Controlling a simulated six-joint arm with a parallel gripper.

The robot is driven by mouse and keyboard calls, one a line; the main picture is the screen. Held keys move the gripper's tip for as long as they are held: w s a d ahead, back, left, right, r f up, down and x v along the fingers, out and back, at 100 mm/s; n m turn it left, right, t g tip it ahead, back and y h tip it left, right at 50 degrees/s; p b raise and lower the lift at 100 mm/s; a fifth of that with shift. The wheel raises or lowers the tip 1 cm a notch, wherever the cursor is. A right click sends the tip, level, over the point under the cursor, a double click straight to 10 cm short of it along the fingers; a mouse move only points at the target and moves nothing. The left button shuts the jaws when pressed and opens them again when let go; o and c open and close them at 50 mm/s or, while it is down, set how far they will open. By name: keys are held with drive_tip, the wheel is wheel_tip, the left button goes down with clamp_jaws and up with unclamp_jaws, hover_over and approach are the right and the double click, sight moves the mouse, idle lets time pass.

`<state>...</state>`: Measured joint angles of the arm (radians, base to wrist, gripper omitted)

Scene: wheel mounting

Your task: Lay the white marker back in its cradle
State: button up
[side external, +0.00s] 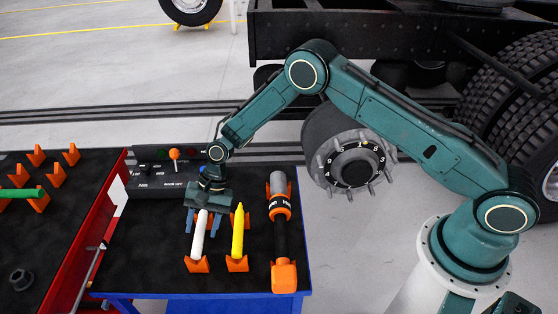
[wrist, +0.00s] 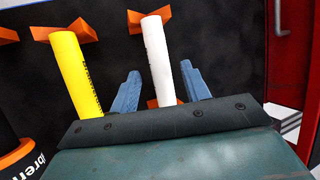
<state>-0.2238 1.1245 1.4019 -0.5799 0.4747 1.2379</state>
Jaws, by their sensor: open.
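The white marker (side external: 198,236) lies lengthwise in its orange cradle (side external: 197,265) on the dark mat. In the wrist view, the marker (wrist: 158,60) has an orange cradle piece (wrist: 136,21) near its far end and another lower down beside it. My gripper (side external: 202,222) is low over the marker's rear part. Its blue fingers (wrist: 160,76) stand one on each side of the marker, with a visible gap on both sides. It is open. The marker's rear end is hidden by my gripper.
A yellow marker (side external: 238,231) lies in the neighbouring cradle on the right, close to my gripper. Beyond it lies a black and orange tool (side external: 281,235). A control panel (side external: 160,175) stands behind. A red cabinet edge (side external: 90,235) is to the left.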

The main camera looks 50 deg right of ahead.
drive_tip(key=v, duration=1.2)
drive_tip(key=shift+d+r, duration=0.2)
drive_tip(key=shift+r, duration=0.1)
drive_tip(key=s+d+r+n+t+h, duration=0.1)
drive_tip(key=s+d+r, duration=0.25)
drive_tip(key=r, duration=0.35)
drive_tip(key=s+d+r+n+t+h, duration=0.1)
drive_tip(key=s+d+r+n, duration=0.2)
drive_tip(key=r, duration=0.4)
drive_tip(key=s+d+r+t+h, duration=0.1)
drive_tip(key=s+d+r, duration=0.2)
drive_tip(key=s+r, duration=0.3)
drive_tip(key=s+d+r+n+t+h, duration=0.1)
drive_tip(key=s+d, duration=0.3)
drive_tip(key=s, duration=0.6)
drive_tip(key=s+d+r+n+t+h, duration=0.1)
drive_tip(key=s+d, duration=0.4)
drive_tip(key=s, duration=0.6)
drive_tip(key=shift+s+d+r+n+t+h, duration=0.2)
drive_tip(key=shift+r+n+t+h, duration=0.3)
drive_tip(key=shift+r+n, duration=0.7)
